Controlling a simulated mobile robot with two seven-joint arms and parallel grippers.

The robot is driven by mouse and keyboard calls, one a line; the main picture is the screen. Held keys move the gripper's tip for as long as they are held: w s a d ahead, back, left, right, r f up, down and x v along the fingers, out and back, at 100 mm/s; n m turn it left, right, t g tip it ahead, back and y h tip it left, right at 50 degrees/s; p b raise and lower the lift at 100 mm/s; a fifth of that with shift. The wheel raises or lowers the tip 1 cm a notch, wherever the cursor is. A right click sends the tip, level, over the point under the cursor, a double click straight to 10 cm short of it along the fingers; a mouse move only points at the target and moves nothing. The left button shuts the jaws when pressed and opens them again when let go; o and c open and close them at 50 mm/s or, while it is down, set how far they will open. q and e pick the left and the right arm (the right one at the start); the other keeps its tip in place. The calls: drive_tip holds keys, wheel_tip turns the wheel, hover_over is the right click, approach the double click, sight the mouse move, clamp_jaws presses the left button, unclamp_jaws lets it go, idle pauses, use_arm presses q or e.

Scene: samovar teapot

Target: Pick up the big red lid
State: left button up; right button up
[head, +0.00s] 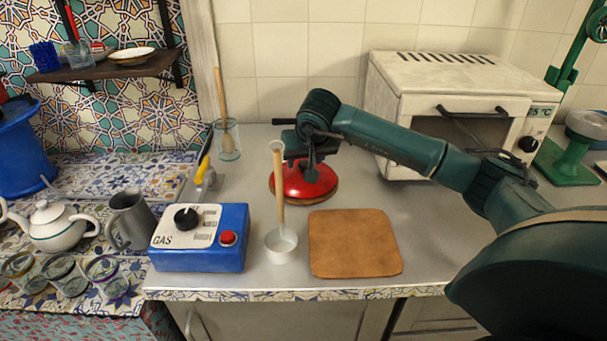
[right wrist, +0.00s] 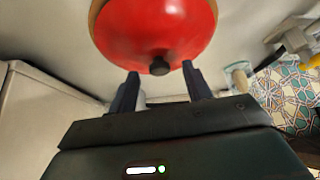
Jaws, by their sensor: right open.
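The big red lid (head: 312,186) lies on the grey counter on a brown round base, behind the cutting board. In the right wrist view the lid (right wrist: 150,28) fills the top, with its dark knob (right wrist: 160,67) towards me. My right gripper (head: 306,168) is above the lid in the head view and partly hides its top and knob. In the right wrist view the fingers of this gripper (right wrist: 160,74) are apart, one to each side of the knob in the picture. I cannot tell whether they touch the lid. My left gripper is not in view.
A white ladle (head: 281,250) with a tall wooden handle stands in front of the lid. A brown board (head: 353,243) lies to its right. A blue gas box (head: 200,255) is at the left front. A white oven (head: 450,85) stands behind right. A glass (head: 228,145) is at the back.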

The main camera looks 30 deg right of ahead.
drive_tip(key=shift+w+d+f, duration=0.15)
drive_tip(key=shift+w+f, duration=0.2)
drive_tip(key=shift+f, duration=0.2)
drive_tip(key=shift+c, duration=0.4)
clamp_jaws()
